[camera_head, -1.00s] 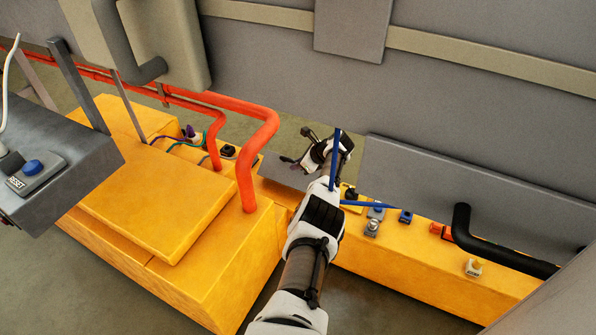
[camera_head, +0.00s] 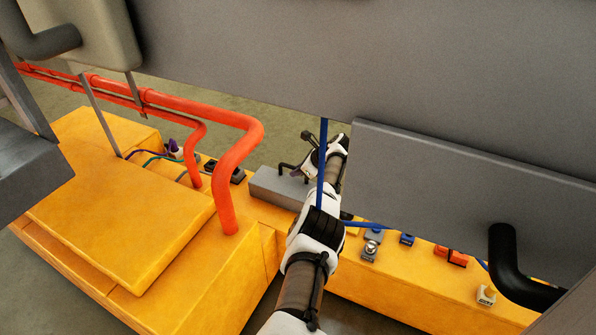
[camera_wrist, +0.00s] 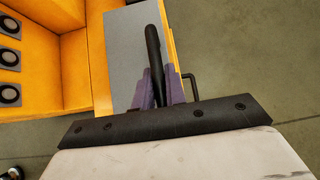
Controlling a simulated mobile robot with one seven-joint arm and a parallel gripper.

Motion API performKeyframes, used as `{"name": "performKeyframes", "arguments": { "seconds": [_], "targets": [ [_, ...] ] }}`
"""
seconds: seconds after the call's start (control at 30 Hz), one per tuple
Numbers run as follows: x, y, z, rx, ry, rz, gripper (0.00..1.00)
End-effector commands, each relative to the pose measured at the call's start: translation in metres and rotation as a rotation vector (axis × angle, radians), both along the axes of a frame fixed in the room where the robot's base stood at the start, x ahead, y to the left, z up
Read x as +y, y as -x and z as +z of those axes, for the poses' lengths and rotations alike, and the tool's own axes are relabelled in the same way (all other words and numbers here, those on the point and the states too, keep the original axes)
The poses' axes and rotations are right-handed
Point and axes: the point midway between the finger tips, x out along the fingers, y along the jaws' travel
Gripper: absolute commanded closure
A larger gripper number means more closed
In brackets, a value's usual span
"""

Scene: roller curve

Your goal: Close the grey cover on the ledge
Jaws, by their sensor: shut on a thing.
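The grey cover (camera_head: 272,192) sits on the yellow ledge (camera_head: 425,285), left of my forearm in the head view. It looks like a low flat grey slab there; I cannot tell whether it is fully down. In the wrist view its grey face (camera_wrist: 124,45) lies beside the orange-yellow structure. My gripper (camera_wrist: 158,92) has purple fingers on either side of a long black bar (camera_wrist: 152,48) and is shut on it. The bar lies over the grey face.
A large grey panel (camera_head: 430,190) stands close to the right of my arm, with a black handle (camera_head: 510,265). Orange pipes (camera_head: 240,155) rise left of the cover. A black bracket (camera_wrist: 191,86) is right of my fingers. Several small fittings line the ledge.

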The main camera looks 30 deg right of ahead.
Motion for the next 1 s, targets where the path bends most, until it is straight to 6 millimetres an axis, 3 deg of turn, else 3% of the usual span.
{"name": "performKeyframes", "arguments": {
  "seconds": [0.5,0.53,0.57,1.0],
  "targets": [
    [0.0,-0.001,-0.0008,-0.002,0.001,-0.002,1.0],
    [-0.0001,-0.0009,-0.0008,-0.003,0.002,-0.003,0.84],
    [-0.0001,-0.0009,-0.0008,-0.003,0.002,-0.003,0.8],
    [-0.0004,0.0,0.0034,0.0,0.001,-0.001,0.78]
  ]
}}
